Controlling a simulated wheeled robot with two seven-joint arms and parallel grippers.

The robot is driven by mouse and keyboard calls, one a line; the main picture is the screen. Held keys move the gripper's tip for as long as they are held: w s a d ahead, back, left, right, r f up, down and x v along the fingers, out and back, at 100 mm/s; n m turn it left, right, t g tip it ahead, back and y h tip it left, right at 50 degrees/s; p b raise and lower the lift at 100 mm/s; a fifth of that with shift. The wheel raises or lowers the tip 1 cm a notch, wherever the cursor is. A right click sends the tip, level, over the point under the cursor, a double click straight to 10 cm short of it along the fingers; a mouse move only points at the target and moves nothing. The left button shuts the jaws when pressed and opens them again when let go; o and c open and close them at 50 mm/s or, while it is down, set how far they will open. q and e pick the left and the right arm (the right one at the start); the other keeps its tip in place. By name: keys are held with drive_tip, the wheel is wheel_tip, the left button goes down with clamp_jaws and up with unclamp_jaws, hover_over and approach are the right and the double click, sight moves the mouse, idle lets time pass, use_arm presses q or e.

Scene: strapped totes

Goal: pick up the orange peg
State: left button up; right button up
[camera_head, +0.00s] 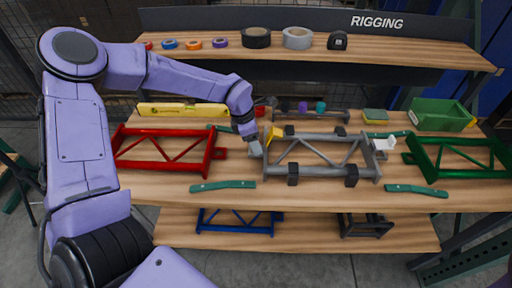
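I cannot make out an orange peg for certain. A dark rack (338,117) at the back of the bench holds a purple peg (302,106) and a teal peg (320,106). My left gripper (256,150) points down between the red frame and the grey frame, left of and in front of the rack. A yellow-orange piece (274,133) is close to its right, at the grey frame's corner. My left arm may hide things behind it. The gripper's fingers are too small to tell open from shut. My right gripper is not in view.
A red frame (125,151), a grey frame (325,169) and a green frame (425,160) lie on the bench. A yellow level (185,110) and a green bin (440,116) are at the back. Green bars (222,186) lie along the front. Tape rolls (257,38) stand on the upper shelf.

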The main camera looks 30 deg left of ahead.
use_arm(q)
drive_tip(key=c, duration=0.9)
drive_tip(key=shift+w+r, duration=0.1)
drive_tip(key=shift+r, duration=0.45)
drive_tip(key=s+d+r, duration=0.3)
drive_tip(key=r, duration=0.2)
drive_tip(key=s+d+r+p, duration=0.1)
drive_tip(key=s+d+r, duration=0.2)
drive_tip(key=r, duration=0.3)
drive_tip(key=s+d+r, duration=0.4)
drive_tip(key=r, duration=0.2)
drive_tip(key=shift+p, duration=0.4)
